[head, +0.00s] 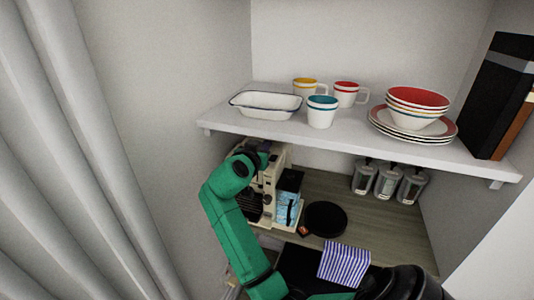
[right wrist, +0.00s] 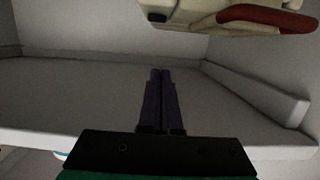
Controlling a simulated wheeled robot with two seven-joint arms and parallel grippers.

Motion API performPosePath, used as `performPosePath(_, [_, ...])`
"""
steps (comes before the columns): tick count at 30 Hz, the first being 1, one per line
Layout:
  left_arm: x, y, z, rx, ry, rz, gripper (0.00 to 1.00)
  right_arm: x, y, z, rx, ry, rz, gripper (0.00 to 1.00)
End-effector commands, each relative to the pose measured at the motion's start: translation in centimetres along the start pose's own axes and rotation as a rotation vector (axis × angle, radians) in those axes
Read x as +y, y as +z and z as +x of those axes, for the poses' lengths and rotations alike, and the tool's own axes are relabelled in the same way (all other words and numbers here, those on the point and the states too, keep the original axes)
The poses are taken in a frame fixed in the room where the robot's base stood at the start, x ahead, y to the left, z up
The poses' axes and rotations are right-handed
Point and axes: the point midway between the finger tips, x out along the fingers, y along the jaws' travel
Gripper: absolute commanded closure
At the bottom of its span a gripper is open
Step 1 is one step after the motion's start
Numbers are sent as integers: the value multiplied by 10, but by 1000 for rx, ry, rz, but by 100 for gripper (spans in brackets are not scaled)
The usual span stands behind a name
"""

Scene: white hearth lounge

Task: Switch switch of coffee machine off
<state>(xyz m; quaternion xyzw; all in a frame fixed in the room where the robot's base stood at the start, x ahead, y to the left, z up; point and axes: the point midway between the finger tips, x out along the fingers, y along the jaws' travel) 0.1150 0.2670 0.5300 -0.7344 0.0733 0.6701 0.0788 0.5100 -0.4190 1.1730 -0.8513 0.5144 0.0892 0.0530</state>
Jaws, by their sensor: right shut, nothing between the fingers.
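The cream coffee machine (head: 270,190) stands below the wall shelf, against the left wall. My green right arm covers part of it. My right gripper (head: 264,153) is at the machine's upper part, just under the shelf edge; whether it touches the machine cannot be told. In the right wrist view the dark fingers (right wrist: 161,72) are shut together with nothing between them. A cream body with a dark red part (right wrist: 268,18) shows at the top of that view, apart from the fingertips. I cannot make out the switch. My left gripper is not in view.
The shelf (head: 350,139) above holds a white dish (head: 266,112), mugs, and stacked plates and bowls (head: 416,110). On the counter are a blue-and-black box (head: 287,207), a round black pan (head: 326,219), grey canisters (head: 388,182) and a striped cloth (head: 344,264).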

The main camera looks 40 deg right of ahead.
Motion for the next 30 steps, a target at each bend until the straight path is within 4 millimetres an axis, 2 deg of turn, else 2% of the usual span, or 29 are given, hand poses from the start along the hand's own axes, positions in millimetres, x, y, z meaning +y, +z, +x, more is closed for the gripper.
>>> performPosePath(1, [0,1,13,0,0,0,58,0,6,-11,-2,-3,6,100])
performPosePath(3, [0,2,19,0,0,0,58,0,3,-27,-2,-2,3,100])
performPosePath(6, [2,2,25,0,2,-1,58,0,-1,-46,-3,-1,3,100])
performPosePath(10, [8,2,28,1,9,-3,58,0,-6,-60,-2,1,1,100])
performPosePath(27, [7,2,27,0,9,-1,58,1,-7,-62,-3,2,-2,100])
performPosePath(29, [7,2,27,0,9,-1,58,1,-2,-61,-15,-4,-15,100])
performPosePath(30, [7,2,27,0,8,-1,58,2,9,-59,-37,-17,-37,100])
